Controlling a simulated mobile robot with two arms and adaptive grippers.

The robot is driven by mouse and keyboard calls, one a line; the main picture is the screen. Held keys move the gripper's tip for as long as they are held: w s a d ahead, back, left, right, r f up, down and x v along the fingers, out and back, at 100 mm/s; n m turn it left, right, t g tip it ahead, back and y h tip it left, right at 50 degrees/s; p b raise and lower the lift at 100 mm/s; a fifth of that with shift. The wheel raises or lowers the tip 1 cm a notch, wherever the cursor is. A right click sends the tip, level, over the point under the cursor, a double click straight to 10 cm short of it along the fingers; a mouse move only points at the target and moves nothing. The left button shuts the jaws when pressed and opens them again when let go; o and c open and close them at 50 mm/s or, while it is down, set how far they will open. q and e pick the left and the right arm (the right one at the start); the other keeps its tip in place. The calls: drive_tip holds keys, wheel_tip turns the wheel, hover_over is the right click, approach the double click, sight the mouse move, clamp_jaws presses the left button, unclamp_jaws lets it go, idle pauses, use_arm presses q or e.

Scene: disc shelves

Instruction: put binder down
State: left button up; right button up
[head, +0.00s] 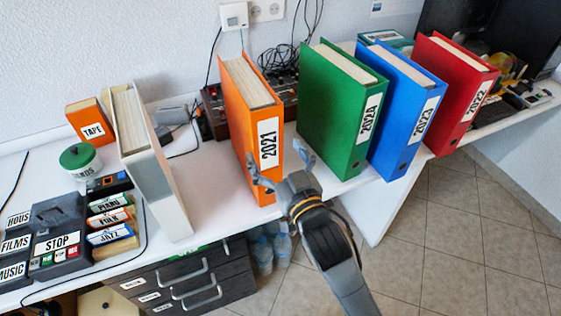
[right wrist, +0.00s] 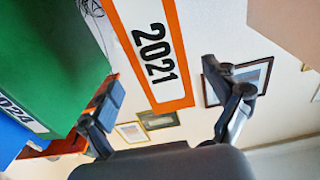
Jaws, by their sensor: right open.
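The orange binder 2021 (head: 250,130) stands upright on the white table, its spine facing the front edge. My right gripper (head: 280,165) is open at the lower part of that spine, with no binder gripped. In the right wrist view the orange binder's spine (right wrist: 155,50) shows ahead, between the open fingers of my right gripper (right wrist: 170,95). A green binder 2024 (head: 335,110), a blue binder 2023 (head: 405,110) and a red binder 2022 (head: 455,90) stand upright to the right. A white binder (head: 160,180) stands to the left. My left gripper is not seen.
The white table (head: 215,185) has a bare strip between the white and orange binders. Labelled boxes, a STOP device (head: 60,240) and a green-lidded jar (head: 80,160) crowd the left. A mixer with cables (head: 285,90) lies behind. Drawers (head: 185,280) are below.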

drive_tip(key=shift+v, duration=1.5)
